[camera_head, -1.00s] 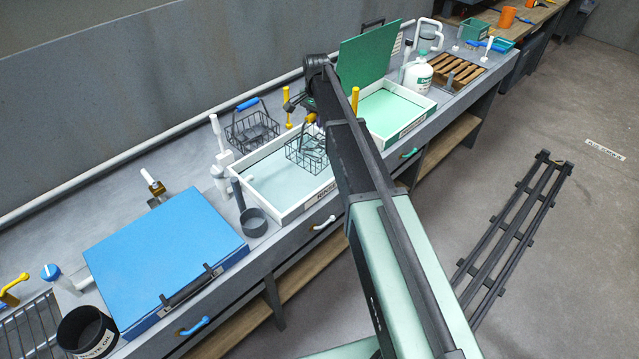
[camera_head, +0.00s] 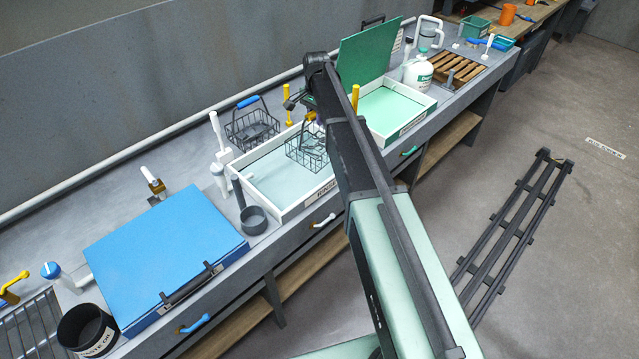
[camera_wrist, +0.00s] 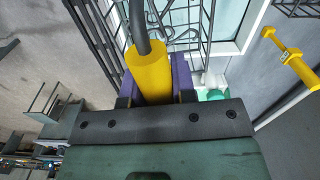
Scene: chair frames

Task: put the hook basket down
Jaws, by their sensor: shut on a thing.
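The hook basket is a dark wire basket (camera_head: 302,152) with a yellow grip (camera_wrist: 152,76) on its bent handle. In the head view it hangs at or just above the right part of the white-rimmed rinse tray (camera_head: 264,178); I cannot tell whether it touches the tray floor. My gripper (camera_wrist: 152,92) is shut on the yellow grip. In the wrist view the basket's wires (camera_wrist: 188,18) run beyond the grip, with pale tray behind them. In the head view my arm hides most of the gripper.
A second wire basket with a blue grip (camera_head: 247,101) stands behind the tray. A yellow post (camera_head: 288,101) is close by. A grey ladle (camera_head: 253,219) and a blue case (camera_head: 165,258) are on the left. A green-floored tray (camera_head: 397,110) with a raised lid is on the right.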

